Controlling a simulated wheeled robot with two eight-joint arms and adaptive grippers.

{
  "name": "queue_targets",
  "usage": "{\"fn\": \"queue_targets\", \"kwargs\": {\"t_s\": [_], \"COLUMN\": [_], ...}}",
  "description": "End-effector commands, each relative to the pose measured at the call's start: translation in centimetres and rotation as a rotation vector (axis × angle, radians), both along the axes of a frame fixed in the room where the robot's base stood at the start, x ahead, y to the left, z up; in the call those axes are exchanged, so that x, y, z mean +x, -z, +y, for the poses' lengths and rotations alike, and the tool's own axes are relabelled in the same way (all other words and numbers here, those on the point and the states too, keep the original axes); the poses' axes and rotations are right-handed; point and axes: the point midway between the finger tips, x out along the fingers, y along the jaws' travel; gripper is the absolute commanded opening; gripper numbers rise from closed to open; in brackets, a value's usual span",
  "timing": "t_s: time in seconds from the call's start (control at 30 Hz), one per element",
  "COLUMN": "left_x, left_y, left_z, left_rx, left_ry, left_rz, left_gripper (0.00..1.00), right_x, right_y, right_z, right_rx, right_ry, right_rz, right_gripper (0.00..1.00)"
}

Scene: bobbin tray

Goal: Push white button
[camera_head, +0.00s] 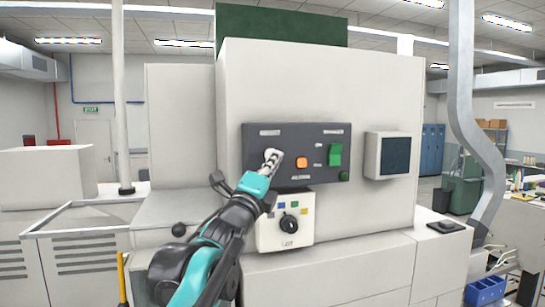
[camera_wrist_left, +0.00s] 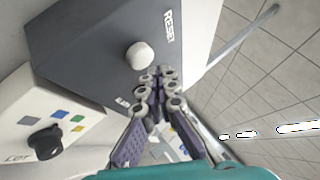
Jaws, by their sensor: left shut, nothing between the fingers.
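The white button (camera_wrist_left: 139,55) is a round knob on the dark grey control panel (camera_head: 255,143), near the RESET label in the left wrist view. The panel also fills the upper part of that view (camera_wrist_left: 85,45). My left gripper (camera_head: 272,158) is shut and empty, in front of the panel's left part. In the left wrist view its fingertips (camera_wrist_left: 156,73) are close to the button, just below and right of it; I cannot tell if they touch. In the head view the gripper covers the button's area. My right gripper is not in view.
The panel also carries an orange button (camera_head: 301,162) and a green switch (camera_head: 335,154). Below is a white box with a black rotary knob (camera_head: 289,224). A dark screen (camera_head: 395,156) sits to the right. A flat ledge runs under the machine front.

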Motion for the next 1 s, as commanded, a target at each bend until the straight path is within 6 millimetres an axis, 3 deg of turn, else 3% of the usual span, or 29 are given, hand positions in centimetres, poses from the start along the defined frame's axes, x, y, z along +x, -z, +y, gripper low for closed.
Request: {"fn": "queue_targets", "kwargs": {"t_s": [1.0], "left_x": [1.1], "left_y": [-0.1], "left_z": [0.4], "left_rx": [0.0], "left_ry": [0.0], "left_rz": [0.0], "left_gripper": [0.0], "right_x": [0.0], "right_y": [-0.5], "right_z": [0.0], "right_rx": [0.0], "right_ry": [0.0], "right_rz": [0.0], "right_gripper": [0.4]}}
